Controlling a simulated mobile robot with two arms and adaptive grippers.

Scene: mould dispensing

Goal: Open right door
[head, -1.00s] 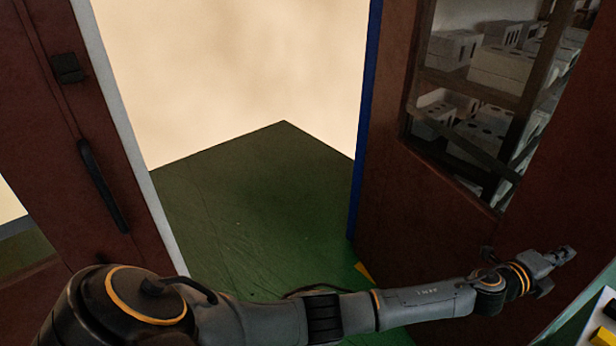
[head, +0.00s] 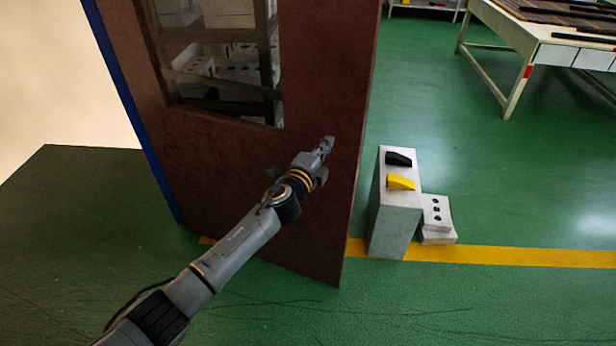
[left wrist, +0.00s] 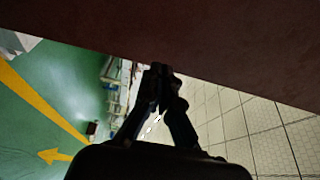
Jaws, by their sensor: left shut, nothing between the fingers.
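The right door (head: 322,90) is a dark red-brown panel with a window in its upper part and a blue strip along its left edge. It stands swung open, with the pale opening to its left in the head view. My left gripper (head: 327,146) is shut and empty, close to the door's face near its free edge. In the left wrist view my shut fingers (left wrist: 160,72) are beside the door's dark red surface (left wrist: 200,35). I cannot tell whether they touch it. My right gripper is not in view.
A grey-white block (head: 397,215) with a black and a yellow piece on top stands just right of the door's edge. Small white blocks (head: 437,215) are beside it. A workbench (head: 540,50) stands at the upper right. Green floor (head: 500,180) is clear between them.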

